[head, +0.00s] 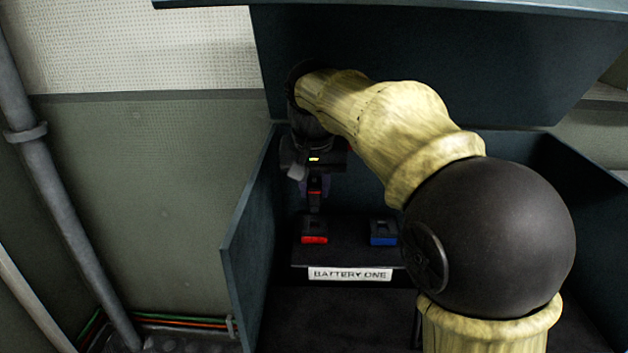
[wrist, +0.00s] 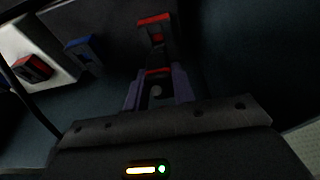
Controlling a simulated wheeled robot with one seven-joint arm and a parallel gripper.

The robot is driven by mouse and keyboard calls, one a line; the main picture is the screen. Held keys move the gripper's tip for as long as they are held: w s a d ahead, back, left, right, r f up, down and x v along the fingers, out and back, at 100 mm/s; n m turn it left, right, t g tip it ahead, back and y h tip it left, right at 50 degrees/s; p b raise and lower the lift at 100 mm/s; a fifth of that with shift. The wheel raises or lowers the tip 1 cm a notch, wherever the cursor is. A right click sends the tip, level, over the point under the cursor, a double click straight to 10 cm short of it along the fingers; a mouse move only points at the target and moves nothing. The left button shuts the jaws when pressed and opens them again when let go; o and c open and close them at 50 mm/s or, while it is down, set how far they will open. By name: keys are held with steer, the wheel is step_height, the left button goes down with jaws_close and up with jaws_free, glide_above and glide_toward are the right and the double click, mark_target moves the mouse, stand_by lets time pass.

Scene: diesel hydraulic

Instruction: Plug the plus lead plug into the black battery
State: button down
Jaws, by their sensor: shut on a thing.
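The black battery (head: 345,256) sits in the open box, with a white "BATTERY ONE" label on its front. Its red-marked socket (head: 314,239) is at the left and its blue-marked socket (head: 383,239) at the right. My gripper (head: 315,187) is shut on the dark plus lead plug (head: 315,194), which has red marks, just above the red socket. In the wrist view, the plug (wrist: 158,73) is between the purple fingers, with the red socket (wrist: 154,22) just beyond. I cannot tell whether plug and socket touch.
The box's left wall (head: 248,225) stands close beside my gripper, and its raised lid (head: 430,60) is behind my arm. The wrist view shows a white surface (wrist: 50,88) with another red block (wrist: 33,68) at the left. My arm hides the box's right part in the head view.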

mark_target(314, 205)
steer(key=shift+b+x, duration=0.5)
steer(key=shift+x, duration=0.6)
steer(key=shift+s+d+f, duration=0.1)
steer(key=shift+s+f, duration=0.15)
steer(key=shift+s+a, duration=0.1)
steer(key=shift+a, duration=0.1)
steer(key=shift+d, duration=0.2)
steer(key=shift+a+p, duration=0.1)
steer(key=shift+p, duration=0.85)
steer(key=shift+f+b, duration=0.65)
steer(key=shift+f, duration=0.8)
stand_by(0.8)
steer(key=c, duration=1.1)
jaws_free()
